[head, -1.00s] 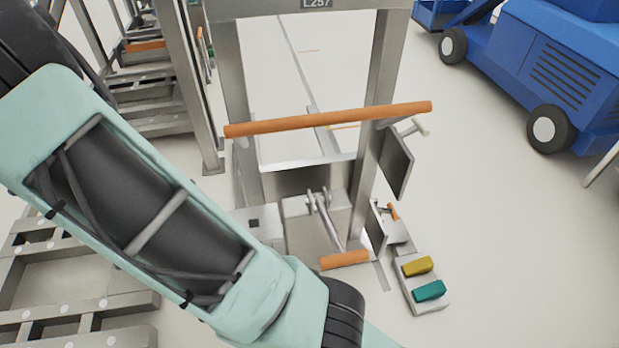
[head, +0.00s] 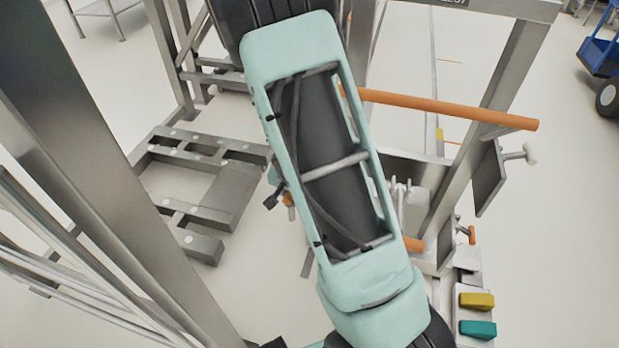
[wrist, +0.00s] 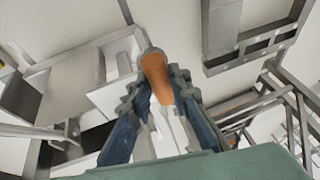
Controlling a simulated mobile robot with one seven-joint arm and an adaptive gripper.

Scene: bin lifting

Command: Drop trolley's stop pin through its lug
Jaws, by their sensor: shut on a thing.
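In the wrist view my gripper (wrist: 157,85) is shut on an orange grip with a rounded grey end, which looks like the stop pin (wrist: 155,70). The pin's lower part cannot be made out. The trolley (head: 505,75) appears to be the grey upright frame with an orange push bar (head: 450,108). I cannot pick out its lug.
A block with a yellow pedal (head: 477,300) and a teal pedal (head: 478,328) stands at lower right. A low grey floor frame (head: 215,180) lies left of my arm. A thick grey post (head: 110,200) crosses the left side. Open floor shows at far right.

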